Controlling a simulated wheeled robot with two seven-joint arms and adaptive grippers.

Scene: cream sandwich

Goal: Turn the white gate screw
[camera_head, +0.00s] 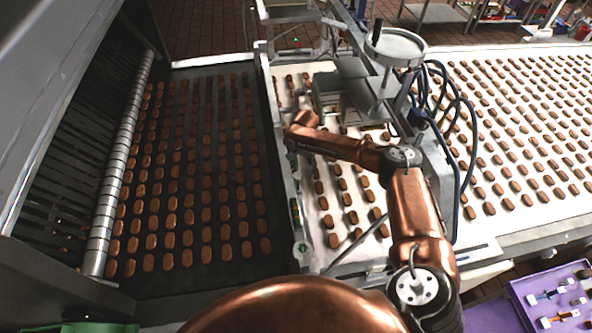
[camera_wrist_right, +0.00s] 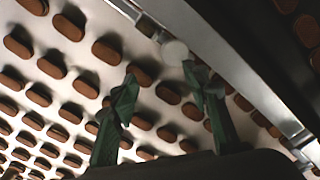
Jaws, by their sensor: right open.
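A small pale round disc (camera_wrist_right: 175,52), which looks like the white gate screw, shows in the right wrist view beside the metal guide rail (camera_wrist_right: 215,45). My right gripper (camera_wrist_right: 160,75) is open, with its two green fingers spread apart. The disc appears just past the fingertips, nearer the right finger; I see no contact, and the depth between them is hard to tell. In the head view my copper right arm reaches over the belt to the rail, and its fingers are hard to make out there. My left gripper is not in view.
Brown biscuits lie in rows on the white belt (camera_head: 327,238) and the dark belt (camera_head: 225,275). A grey handwheel machine (camera_head: 396,47) with dark hoses stands just beyond my right arm. A purple tray (camera_head: 520,290) is at lower right. A slatted roller (camera_head: 118,165) is at left.

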